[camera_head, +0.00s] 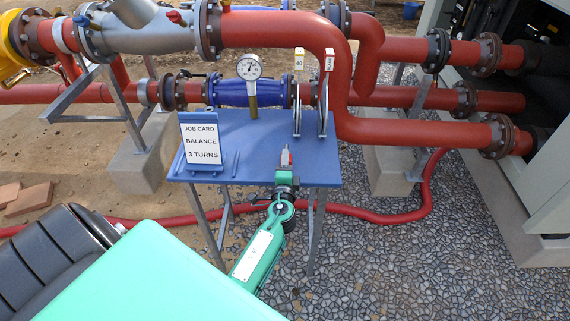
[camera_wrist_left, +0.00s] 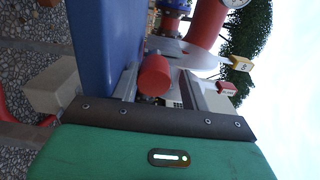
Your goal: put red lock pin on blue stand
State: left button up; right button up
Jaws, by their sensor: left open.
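The red lock pin (camera_head: 285,158) is at the tip of my left gripper (camera_head: 286,172), over the front right part of the blue stand (camera_head: 258,150), a blue-topped table on metal legs. In the left wrist view the pin is a short red cylinder (camera_wrist_left: 155,75) between the two grey fingers of my left gripper (camera_wrist_left: 160,85). The fingers are open around it, one on each side. The blue top (camera_wrist_left: 105,45) shows at the left there. Whether the pin touches the stand is hard to tell. My right gripper is not in view.
A job card (camera_head: 201,140) stands at the stand's left, with a thin blue rod (camera_head: 236,163) beside it. Two upright metal pieces with tags (camera_head: 298,100) rise at the back right, near a gauge (camera_head: 249,68). Red pipes (camera_head: 400,130) run behind and right. The stand's front middle is clear.

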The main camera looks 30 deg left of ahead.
pick_arm(q)
jog(key=shift+s+f, duration=0.1)
jog(key=shift+f, duration=0.25)
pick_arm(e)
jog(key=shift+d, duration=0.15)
pick_arm(q)
jog(key=shift+r+p, duration=0.25)
jog(key=shift+p, duration=0.1)
jog(key=shift+s+d, duration=0.35)
jog(key=shift+s, duration=0.1)
jog(key=r+b+v, duration=0.1)
jog(key=b+v, duration=0.1)
jog(key=v, duration=0.8)
jog(key=shift+s+d, duration=0.25)
jog(key=shift+s, duration=0.05)
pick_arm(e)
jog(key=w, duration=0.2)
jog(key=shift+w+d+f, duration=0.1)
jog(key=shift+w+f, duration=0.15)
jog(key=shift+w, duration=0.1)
pick_arm(q)
jog(key=shift+f, duration=0.1)
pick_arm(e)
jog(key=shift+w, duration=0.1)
